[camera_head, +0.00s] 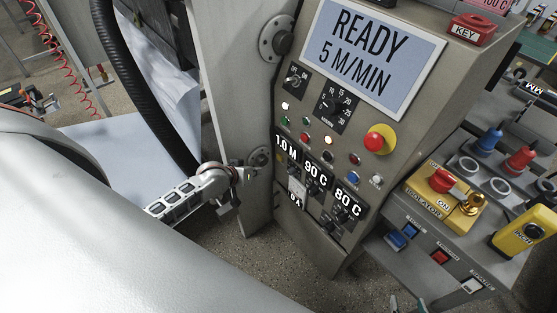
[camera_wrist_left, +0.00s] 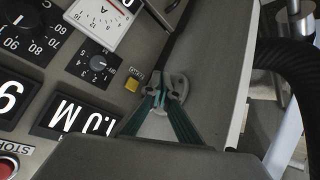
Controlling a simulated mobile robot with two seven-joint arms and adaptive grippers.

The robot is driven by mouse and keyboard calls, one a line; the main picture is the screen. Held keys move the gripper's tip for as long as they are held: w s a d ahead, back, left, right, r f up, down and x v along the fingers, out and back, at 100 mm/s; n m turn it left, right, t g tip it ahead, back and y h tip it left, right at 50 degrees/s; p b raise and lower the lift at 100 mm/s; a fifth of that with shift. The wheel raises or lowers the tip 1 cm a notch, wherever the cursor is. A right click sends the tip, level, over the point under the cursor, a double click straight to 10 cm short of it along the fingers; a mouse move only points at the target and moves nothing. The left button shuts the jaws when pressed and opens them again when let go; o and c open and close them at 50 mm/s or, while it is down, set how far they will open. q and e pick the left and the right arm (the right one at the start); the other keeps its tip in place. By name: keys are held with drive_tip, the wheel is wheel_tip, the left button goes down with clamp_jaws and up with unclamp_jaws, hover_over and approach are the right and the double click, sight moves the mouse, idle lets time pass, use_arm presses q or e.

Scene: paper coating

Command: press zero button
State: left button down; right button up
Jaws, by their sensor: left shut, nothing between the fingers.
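A small square yellow button (camera_wrist_left: 132,85) sits on the grey panel in the left wrist view, with a small label beside it too small to read surely; it is the likely zero button. My left gripper (camera_wrist_left: 164,90) is shut and empty, its fingertips just right of the yellow button in that view. I cannot tell its distance from the panel. In the head view my left gripper (camera_head: 230,203) is beside the panel's lower left edge. My right gripper (camera_head: 407,303) shows only as two teal fingertips, apart, at the bottom edge.
The control panel (camera_head: 332,152) carries knobs, coloured buttons and a red stop button on yellow (camera_head: 380,138). Its screen (camera_head: 371,52) reads READY 5 M/MIN. A dark hose (camera_head: 140,85) hangs left of the panel. An isolator box (camera_head: 445,196) stands at right.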

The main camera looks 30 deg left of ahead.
sight(279, 158)
use_arm(q)
drive_tip(key=w+d+b, duration=0.2)
drive_tip(key=w, duration=0.4)
drive_tip(key=shift+d, duration=0.25)
use_arm(e)
drive_tip(key=f, duration=0.3)
drive_tip(key=shift+s, duration=0.2)
drive_tip(key=shift+r, duration=0.15)
drive_tip(key=shift+f, duration=0.2)
use_arm(q)
drive_tip(key=shift+w, duration=0.15)
use_arm(e)
drive_tip(key=shift+r, duration=0.15)
use_arm(q)
drive_tip(key=shift+w+d+p, duration=0.2)
drive_tip(key=shift+w+p, duration=0.05)
drive_tip(key=shift+p, duration=0.05)
use_arm(e)
drive_tip(key=shift+r, duration=0.3)
drive_tip(key=shift+w, duration=0.1)
